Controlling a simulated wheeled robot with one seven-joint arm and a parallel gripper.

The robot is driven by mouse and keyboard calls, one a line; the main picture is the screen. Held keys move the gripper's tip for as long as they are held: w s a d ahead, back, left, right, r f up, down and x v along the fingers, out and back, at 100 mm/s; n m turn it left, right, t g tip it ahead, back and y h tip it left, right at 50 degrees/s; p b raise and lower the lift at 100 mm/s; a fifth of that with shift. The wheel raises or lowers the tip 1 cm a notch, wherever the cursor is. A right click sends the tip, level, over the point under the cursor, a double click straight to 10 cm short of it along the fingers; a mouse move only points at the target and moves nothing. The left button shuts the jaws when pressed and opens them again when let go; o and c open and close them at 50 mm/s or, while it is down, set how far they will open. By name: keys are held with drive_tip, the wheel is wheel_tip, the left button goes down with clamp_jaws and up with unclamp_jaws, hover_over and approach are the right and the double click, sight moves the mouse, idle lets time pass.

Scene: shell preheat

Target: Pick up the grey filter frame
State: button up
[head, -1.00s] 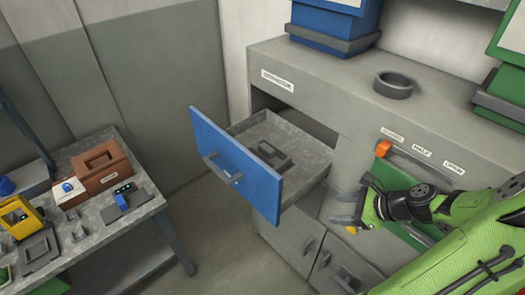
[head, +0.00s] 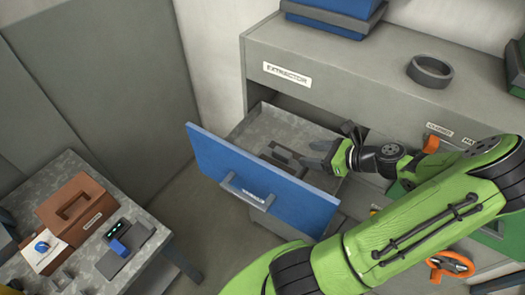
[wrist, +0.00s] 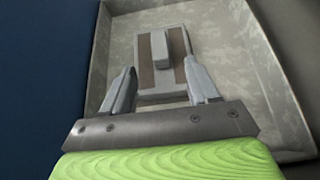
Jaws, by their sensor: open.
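The grey filter frame (head: 282,153) lies flat in the open blue-fronted drawer. In the wrist view the filter frame (wrist: 147,91) shows a pale grey rim, brownish panels and a raised grey block in its middle. My gripper (head: 325,150) is open and empty over the right part of the drawer, just right of the frame in the head view. In the wrist view my gripper (wrist: 160,72) points at the frame, with its fingers appearing on either side of the near part. I cannot tell how high the fingertips are above it.
The drawer's blue front (head: 260,188) and its walls surround the frame. The grey cabinet (head: 340,75) bears a dark ring (head: 431,71). A side table at left holds a brown box (head: 77,208). Floor between table and drawer is clear.

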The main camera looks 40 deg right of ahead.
sight(284, 153)
drive_tip(key=b+x, duration=0.1)
drive_tip(key=x, duration=0.9)
drive_tip(key=shift+a+f, duration=0.15)
drive_tip(key=shift+f, duration=0.1)
drive_tip(key=shift+w+f, duration=0.2)
drive_tip(key=shift+w, duration=0.25)
drive_tip(key=shift+s, duration=0.1)
clamp_jaws()
